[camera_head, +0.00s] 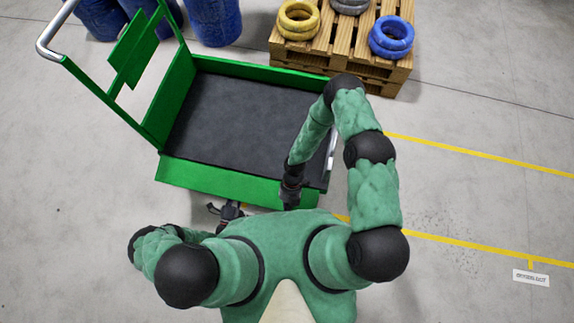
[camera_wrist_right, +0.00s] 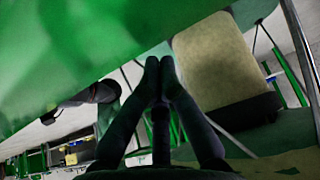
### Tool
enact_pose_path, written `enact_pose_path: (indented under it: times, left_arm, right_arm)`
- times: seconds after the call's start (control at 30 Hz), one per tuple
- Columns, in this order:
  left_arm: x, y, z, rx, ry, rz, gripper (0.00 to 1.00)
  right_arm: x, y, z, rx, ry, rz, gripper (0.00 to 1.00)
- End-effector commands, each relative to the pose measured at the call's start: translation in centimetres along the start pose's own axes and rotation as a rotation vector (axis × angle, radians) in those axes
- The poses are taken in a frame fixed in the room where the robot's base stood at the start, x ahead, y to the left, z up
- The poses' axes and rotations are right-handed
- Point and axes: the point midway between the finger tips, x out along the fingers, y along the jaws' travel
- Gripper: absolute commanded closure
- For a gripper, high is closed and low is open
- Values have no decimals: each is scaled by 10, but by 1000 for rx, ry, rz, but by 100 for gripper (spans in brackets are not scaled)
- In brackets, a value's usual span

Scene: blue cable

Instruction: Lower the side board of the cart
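The green cart has a dark flat bed (camera_head: 235,115) and stands in front of me. Its near side board (camera_head: 220,179) is a long green panel along the edge closest to me; I cannot tell its exact tilt. My right gripper (camera_head: 291,196) points down at the right part of this board. In the right wrist view its two fingertips (camera_wrist_right: 160,65) meet, with nothing visible between them. A large green surface fills the upper left there. My left gripper (camera_head: 227,210) is low beside the near side of the board, partly hidden by my body; its finger opening is unclear.
The cart's handle (camera_head: 48,38) rises at the far left. A wooden pallet (camera_head: 345,60) with yellow, grey and blue rings stands at the back right. Blue barrels (camera_head: 215,20) stand behind the cart. Yellow lines (camera_head: 470,155) mark open floor at right.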

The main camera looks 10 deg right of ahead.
Motion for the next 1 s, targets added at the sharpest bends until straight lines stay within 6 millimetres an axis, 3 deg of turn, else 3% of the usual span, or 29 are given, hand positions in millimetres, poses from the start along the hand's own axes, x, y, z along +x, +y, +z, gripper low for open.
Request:
enact_pose_path:
  times: [0.83,0.87,0.9,0.93,1.0]
  left_arm:
    - [0,-2,2,2,1,-8,100]
    - [0,-2,2,2,1,-8,77]
    - [0,-2,2,2,1,-8,65]
    - [0,-2,2,1,1,-8,57]
    - [-1,-2,2,1,1,-8,54]
  right_arm:
    - [13,0,10,0,-1,2,100]
    - [14,0,10,0,-1,2,100]
    - [14,0,10,0,-2,2,100]
    - [14,0,10,0,-2,2,100]
    - [14,0,10,-1,-2,3,100]
